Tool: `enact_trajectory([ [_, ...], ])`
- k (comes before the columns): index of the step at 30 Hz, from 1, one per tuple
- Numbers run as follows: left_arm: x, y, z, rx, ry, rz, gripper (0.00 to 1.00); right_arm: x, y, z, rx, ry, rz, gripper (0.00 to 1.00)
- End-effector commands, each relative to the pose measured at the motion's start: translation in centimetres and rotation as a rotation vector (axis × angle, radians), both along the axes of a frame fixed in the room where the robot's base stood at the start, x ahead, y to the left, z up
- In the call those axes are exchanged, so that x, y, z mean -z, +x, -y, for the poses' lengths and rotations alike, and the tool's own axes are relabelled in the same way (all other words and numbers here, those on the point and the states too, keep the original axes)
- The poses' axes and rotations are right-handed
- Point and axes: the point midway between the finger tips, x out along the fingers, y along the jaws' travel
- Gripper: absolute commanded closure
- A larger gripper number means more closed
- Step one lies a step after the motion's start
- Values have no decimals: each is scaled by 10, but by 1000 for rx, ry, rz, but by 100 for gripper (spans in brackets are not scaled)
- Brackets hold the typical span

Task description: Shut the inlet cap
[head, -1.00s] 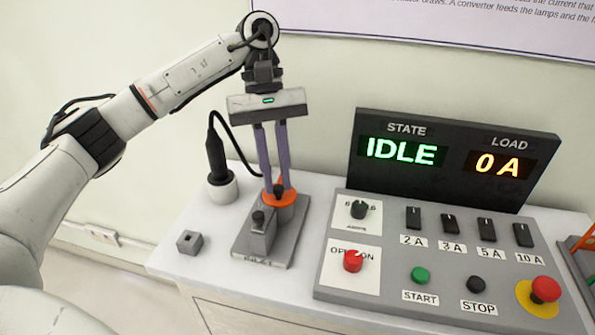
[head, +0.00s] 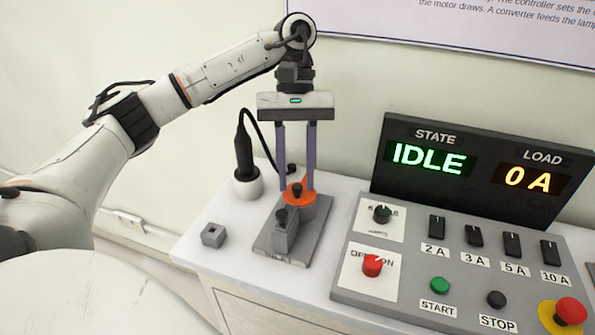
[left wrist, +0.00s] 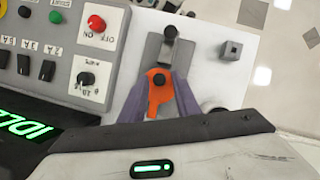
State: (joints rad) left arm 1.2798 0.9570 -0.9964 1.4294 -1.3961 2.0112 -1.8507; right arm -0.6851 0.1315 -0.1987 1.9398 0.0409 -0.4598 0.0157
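An orange piece (head: 300,197) with a small dark knob sits on a grey fixture plate (head: 297,247) on the white bench. It looks like the inlet cap, but I cannot tell for sure whether it is shut. A grey block (head: 285,236) with a black knob stands at the near part of the plate. My left gripper (head: 297,188) points down, its two purple fingers apart on either side of the dark knob. The orange piece also shows between the fingers in the left wrist view (left wrist: 158,97), with gaps beside the knob. My right gripper is not in view.
A black plug with a cable (head: 243,150) stands in a white socket (head: 247,187) at the left back. A small grey cube (head: 214,235) lies at the left. A control panel (head: 345,280) with switches and a display (head: 480,170) reading IDLE fills the right.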

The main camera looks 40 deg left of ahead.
Motion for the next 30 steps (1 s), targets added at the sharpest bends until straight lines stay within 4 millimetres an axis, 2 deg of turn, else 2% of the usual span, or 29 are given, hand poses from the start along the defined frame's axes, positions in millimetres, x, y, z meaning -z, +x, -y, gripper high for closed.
enact_trajectory([
  [11, -4, 1, -1, -3, -1, 2, 65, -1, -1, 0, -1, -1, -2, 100],
  [14, -15, 5, -3, -3, 1, 4, 65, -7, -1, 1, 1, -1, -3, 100],
  [24, -77, 22, -20, -5, 1, 3, 65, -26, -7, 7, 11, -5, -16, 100],
  [30, -94, 28, -26, -2, 1, 1, 65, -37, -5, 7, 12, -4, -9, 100],
])
